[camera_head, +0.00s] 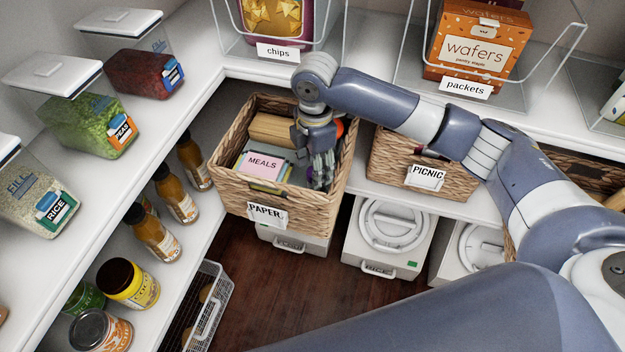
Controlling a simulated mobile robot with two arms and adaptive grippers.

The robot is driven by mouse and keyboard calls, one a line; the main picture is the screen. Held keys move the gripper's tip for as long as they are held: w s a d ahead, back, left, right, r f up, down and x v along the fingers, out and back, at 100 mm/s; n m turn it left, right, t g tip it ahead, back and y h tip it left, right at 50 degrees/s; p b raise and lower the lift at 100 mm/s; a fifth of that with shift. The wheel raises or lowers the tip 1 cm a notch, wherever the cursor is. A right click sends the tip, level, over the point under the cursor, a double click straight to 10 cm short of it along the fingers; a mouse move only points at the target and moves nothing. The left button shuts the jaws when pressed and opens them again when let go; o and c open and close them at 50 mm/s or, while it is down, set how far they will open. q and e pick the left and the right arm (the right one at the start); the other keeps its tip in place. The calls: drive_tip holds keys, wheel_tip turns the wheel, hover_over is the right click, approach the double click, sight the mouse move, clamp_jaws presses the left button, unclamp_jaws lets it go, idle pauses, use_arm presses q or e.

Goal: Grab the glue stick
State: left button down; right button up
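My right gripper (321,180) reaches down into the woven basket labelled PAPER (233,191), near its right inner side. Its fingers point down among the contents, and I cannot tell whether they are open or shut on something. A small orange-red item (340,129) shows just behind the gripper at the basket's right rim, mostly hidden. I cannot make out a glue stick for certain; the gripper covers that part of the basket. A pink MEALS pad (262,164) and a tan roll (271,129) lie to the gripper's left. My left gripper is not in view.
The PICNIC basket (399,167) is right of the PAPER basket. Clear food containers (84,122), bottles and jars (129,283) line the left shelves. Lidded white bins (388,240) stand below.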

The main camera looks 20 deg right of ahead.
wheel_tip(320, 180, down, 3)
drive_tip(key=shift+w+r, duration=0.1)
drive_tip(key=shift+r, duration=0.1)
drive_tip(key=shift+f+b, duration=0.65)
drive_tip(key=shift+f, duration=1.75)
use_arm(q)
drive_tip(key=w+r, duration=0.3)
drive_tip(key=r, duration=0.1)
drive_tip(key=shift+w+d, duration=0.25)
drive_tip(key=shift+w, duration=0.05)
use_arm(e)
drive_tip(key=shift+a, duration=0.1)
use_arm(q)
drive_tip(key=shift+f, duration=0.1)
use_arm(e)
drive_tip(key=c, duration=1.2)
